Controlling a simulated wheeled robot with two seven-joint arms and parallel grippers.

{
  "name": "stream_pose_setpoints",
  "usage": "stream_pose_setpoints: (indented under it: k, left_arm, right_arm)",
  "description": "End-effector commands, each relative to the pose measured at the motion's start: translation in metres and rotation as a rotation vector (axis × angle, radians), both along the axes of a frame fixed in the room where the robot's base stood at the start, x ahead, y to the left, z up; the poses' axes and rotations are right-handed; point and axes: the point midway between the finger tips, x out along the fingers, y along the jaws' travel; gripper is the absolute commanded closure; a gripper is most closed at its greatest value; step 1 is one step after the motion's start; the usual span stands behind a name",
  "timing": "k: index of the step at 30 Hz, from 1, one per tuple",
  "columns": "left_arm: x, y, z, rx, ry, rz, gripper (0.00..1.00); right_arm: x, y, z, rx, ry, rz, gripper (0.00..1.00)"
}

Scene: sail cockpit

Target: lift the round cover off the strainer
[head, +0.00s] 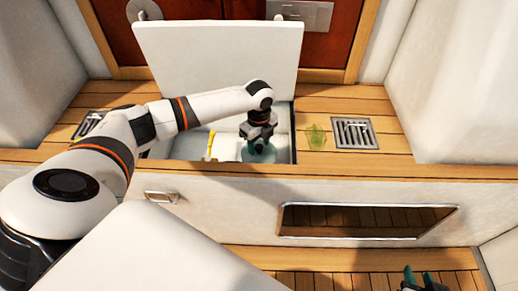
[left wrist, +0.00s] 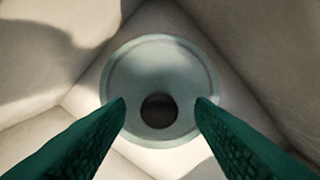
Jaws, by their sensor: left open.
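The round cover (left wrist: 160,70), a pale grey-green disc with a raised rim, lies inside the open locker. A dark round spot sits in its lower middle; I cannot tell whether it is a knob or an opening. The strainer body is hidden beneath it. In the head view the cover (head: 246,154) shows only partly, behind my left gripper (head: 260,150). My left gripper points down into the locker, open, its green fingers (left wrist: 160,110) on either side of the disc, with nothing held. My right gripper (head: 419,279) is at the bottom right, fingers apart, empty and far from the cover.
The locker's white lid (head: 222,55) stands raised behind the opening. A yellow handle (head: 211,144) stands inside, left of my gripper. The locker walls are close around it. A green translucent item (head: 316,137) and a metal grate (head: 355,133) are on the wooden deck to the right.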

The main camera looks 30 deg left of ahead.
Motion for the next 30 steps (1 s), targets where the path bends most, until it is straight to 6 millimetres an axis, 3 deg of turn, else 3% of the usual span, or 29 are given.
stream_pose_setpoints:
  k: [10,19,30]
  left_arm:
    - [0.0001,0.0001,-0.0048,0.000,0.000,0.000,0.51]
    - [0.0001,0.0000,-0.0046,0.000,0.000,0.000,0.98]
    - [0.0007,-0.0001,0.0045,0.000,-0.002,0.000,0.99]
  right_arm:
    - [0.0060,0.0026,0.0056,0.011,-0.046,0.003,0.69]
    - [0.0058,0.0024,0.0053,0.010,-0.044,0.002,0.69]
    - [-0.0016,-0.0003,0.0008,-0.002,0.011,0.000,0.69]
